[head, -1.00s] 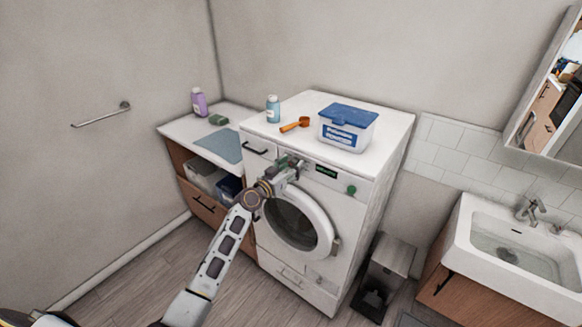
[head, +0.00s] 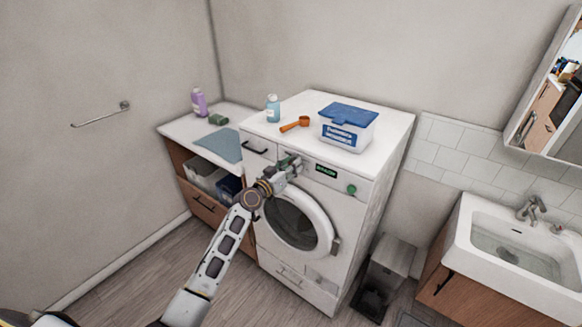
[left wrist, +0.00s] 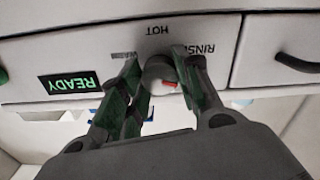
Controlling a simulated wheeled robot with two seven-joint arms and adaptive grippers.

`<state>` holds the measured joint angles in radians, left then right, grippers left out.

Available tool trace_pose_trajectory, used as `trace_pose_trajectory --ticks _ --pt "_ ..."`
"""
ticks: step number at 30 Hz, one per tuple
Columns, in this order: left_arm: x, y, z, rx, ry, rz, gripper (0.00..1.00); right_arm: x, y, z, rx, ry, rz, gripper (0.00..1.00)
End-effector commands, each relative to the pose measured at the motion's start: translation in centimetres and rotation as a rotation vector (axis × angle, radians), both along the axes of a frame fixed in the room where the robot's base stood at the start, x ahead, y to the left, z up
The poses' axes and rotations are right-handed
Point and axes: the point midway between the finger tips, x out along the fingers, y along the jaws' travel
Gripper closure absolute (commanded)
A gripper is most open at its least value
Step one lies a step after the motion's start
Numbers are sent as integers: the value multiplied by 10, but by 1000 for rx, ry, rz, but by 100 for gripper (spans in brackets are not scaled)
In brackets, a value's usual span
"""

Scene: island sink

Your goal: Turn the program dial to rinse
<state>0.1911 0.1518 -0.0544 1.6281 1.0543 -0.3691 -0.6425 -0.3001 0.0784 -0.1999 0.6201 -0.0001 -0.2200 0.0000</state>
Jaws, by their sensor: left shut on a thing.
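The washing machine (head: 345,215) stands in the middle of the head view. My left gripper (head: 293,163) is at its front panel, left of the green display. A red mark on the dial points to the right and slightly down in that picture. The labels appear upside down: RINSE (left wrist: 200,49) at upper right, HOT above, another partly hidden at left. The display (left wrist: 76,83) reads READY. My right gripper is not in view.
On the machine top are a blue-lidded box (head: 347,127), an orange scoop (head: 296,124) and a blue bottle (head: 273,108). A green button (head: 351,189) sits right on the panel. A drawer handle (head: 255,150) is left of the gripper. A bin (head: 388,270) stands right.

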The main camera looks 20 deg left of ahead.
Motion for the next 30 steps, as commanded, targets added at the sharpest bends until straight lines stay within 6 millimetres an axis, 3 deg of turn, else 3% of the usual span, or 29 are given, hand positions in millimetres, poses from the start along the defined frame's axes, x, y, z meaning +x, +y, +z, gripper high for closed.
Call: trace_pose_trajectory --ticks 30 --pt "0 0 -1 -701 256 1 91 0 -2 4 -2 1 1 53"
